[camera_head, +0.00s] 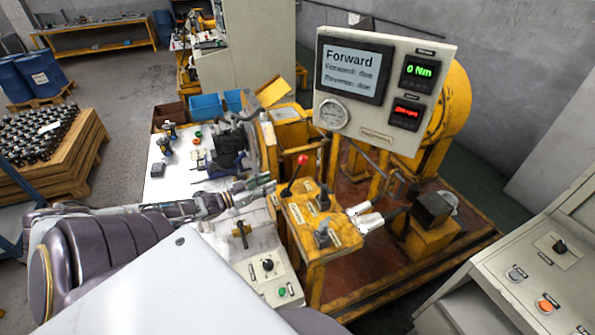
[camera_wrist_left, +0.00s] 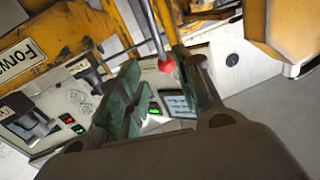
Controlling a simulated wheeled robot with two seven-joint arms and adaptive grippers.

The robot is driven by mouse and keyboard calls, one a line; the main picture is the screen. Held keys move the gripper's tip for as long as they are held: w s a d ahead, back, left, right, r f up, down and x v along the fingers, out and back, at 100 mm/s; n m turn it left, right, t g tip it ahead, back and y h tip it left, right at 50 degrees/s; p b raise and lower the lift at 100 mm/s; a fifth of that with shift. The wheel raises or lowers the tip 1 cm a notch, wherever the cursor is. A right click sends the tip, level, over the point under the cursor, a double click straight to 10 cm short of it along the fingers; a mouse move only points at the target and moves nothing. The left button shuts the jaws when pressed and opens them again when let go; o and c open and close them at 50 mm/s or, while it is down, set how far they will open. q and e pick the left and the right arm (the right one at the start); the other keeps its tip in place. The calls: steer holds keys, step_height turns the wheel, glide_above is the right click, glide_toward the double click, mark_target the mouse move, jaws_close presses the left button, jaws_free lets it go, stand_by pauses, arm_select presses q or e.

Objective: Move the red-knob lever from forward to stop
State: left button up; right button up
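The lever with the red knob (camera_head: 303,160) rises from a yellow control block (camera_head: 318,222) and leans to the right at its top. My left gripper (camera_head: 272,184) comes in from the left and is just left of the lever in the head view. In the left wrist view its green-padded fingers (camera_wrist_left: 160,92) are open. The red knob (camera_wrist_left: 166,64) shows there between and beyond the fingertips, near the right finger. I cannot tell whether a finger touches it. My right gripper is not in view.
A display panel (camera_head: 387,88) above the machine reads "Forward", with "Forward: due" and "Reverse: due", and 0 Nm. A white bench (camera_head: 165,190) with tools is behind my left arm. A grey console (camera_head: 540,285) with buttons stands at the right.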

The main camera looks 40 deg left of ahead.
mark_target(296, 171)
arm_select(q)
steer(key=shift+w, duration=0.1)
steer(key=shift+b+x, duration=0.55)
steer(key=shift+x, duration=6.15)
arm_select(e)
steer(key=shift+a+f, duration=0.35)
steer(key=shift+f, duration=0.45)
arm_select(q)
steer(key=shift+d, duration=0.1)
steer(key=shift+c, duration=0.4)
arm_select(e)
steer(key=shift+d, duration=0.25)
arm_select(q)
jaws_close()
